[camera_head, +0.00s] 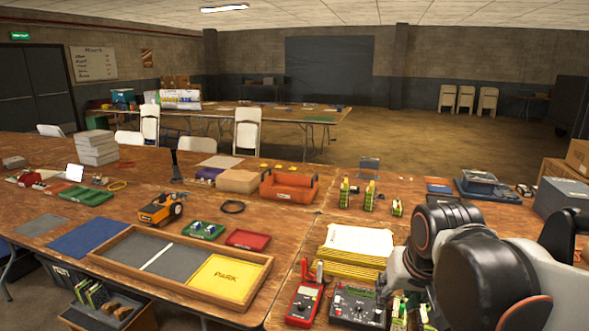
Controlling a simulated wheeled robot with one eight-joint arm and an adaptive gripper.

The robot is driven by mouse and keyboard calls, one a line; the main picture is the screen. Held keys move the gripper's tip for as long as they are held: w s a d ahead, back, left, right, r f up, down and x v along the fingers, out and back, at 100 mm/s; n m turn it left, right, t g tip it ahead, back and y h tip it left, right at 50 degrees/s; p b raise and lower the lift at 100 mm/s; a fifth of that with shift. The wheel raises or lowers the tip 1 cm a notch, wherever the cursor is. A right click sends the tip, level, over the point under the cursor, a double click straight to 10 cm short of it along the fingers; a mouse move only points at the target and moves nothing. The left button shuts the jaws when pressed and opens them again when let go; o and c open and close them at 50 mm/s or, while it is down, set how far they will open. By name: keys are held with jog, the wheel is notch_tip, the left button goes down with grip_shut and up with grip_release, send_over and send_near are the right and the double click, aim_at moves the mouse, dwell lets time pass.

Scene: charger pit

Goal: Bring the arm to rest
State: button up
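My arm (490,272) fills the lower right of the head view, with black joint covers and white-grey links. It is folded close to the camera, over the right-hand table. I cannot make out my gripper or its fingertips in this view, so I cannot see whether it holds anything. The arm hides part of the table's right side and some small green and yellow items below it.
A red meter (304,304), a dark panel box (358,306) and a yellow-edged stack (355,250) lie just left of the arm. A wooden tray (258,295) marked PARK sits farther left, with an orange wheeled robot (160,210) behind it. Cardboard boxes (565,170) stand at right.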

jog(key=s+f+n+t, duration=0.1)
jog(key=s+f+t, duration=0.1)
jog(key=s, duration=0.9)
jog(key=shift+r, duration=0.1)
dwell(0.6)
